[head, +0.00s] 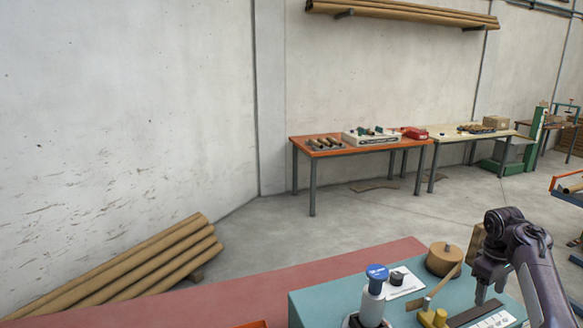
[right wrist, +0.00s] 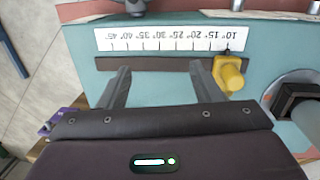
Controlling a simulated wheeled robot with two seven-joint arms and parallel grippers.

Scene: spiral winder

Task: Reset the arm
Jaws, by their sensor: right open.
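On a teal bench top (head: 330,298) in the head view, a thin wooden arm (head: 442,288) slants beside a yellow knob piece (head: 434,318). A dark slotted strip (head: 474,313) runs right from the knob, beside a white scale (head: 497,321). In the right wrist view the scale (right wrist: 170,38) reads upside down from 10° to 45°, and the yellow knob (right wrist: 229,73) sits at its 10° end. My right gripper (head: 487,287) is open and empty above the strip. In the wrist view its fingers (right wrist: 160,84) are left of the knob, which lies outside them.
A blue-capped bottle (head: 375,290), a white card with a small dark piece (head: 398,279) and a wooden cylinder (head: 443,261) stand on the bench. A dark block (right wrist: 300,102) sits at the wrist view's right. Cardboard tubes (head: 140,268) lie left; tables stand behind.

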